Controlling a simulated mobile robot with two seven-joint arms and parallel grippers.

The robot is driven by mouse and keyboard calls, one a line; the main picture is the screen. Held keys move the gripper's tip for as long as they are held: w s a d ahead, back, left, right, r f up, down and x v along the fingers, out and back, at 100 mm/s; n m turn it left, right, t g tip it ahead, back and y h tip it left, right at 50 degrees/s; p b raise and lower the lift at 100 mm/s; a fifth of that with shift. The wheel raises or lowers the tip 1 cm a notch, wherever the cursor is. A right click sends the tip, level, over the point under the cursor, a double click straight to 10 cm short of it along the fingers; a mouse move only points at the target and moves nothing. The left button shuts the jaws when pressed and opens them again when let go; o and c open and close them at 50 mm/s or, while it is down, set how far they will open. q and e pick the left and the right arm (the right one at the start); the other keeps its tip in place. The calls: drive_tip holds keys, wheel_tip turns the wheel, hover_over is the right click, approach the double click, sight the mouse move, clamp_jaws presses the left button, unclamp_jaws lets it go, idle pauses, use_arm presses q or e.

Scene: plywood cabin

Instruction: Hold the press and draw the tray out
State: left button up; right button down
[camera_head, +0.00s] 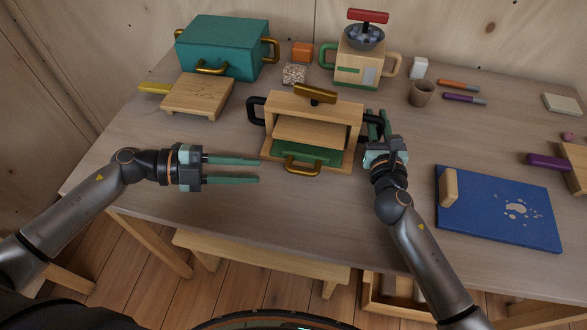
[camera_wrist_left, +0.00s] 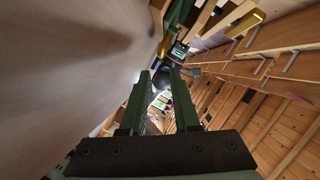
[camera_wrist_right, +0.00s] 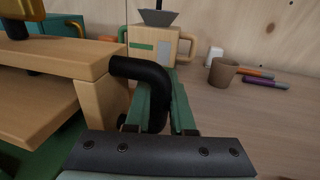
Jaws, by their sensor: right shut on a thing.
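The wooden press (camera_head: 312,108) stands mid-table with a brass handle on top and a black side handle at each end. Its green tray (camera_head: 306,153) sits low in the press, with a brass handle (camera_head: 303,170) at the front. My right gripper (camera_head: 377,126) is shut on the right black handle (camera_wrist_right: 146,75), seen between its fingers in the right wrist view. My left gripper (camera_head: 258,170) is open and empty, left of the tray's handle and apart from it, its fingers pointing right. The left wrist view shows its two parted fingers (camera_wrist_left: 161,85).
A teal box (camera_head: 215,48) and a small wooden board (camera_head: 198,94) stand at the back left. A grinder-like wooden machine (camera_head: 358,65) and a brown cup (camera_head: 422,93) are behind the press. A blue board (camera_head: 499,208) lies at the right. The table's front left is clear.

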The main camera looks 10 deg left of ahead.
sight(291, 172)
use_arm(q)
drive_tip(key=x, duration=0.9)
drive_tip(key=shift+w+d, duration=0.25)
drive_tip(key=shift+d, duration=0.05)
clamp_jaws()
drive_tip(key=shift+f, duration=0.1)
idle(0.9)
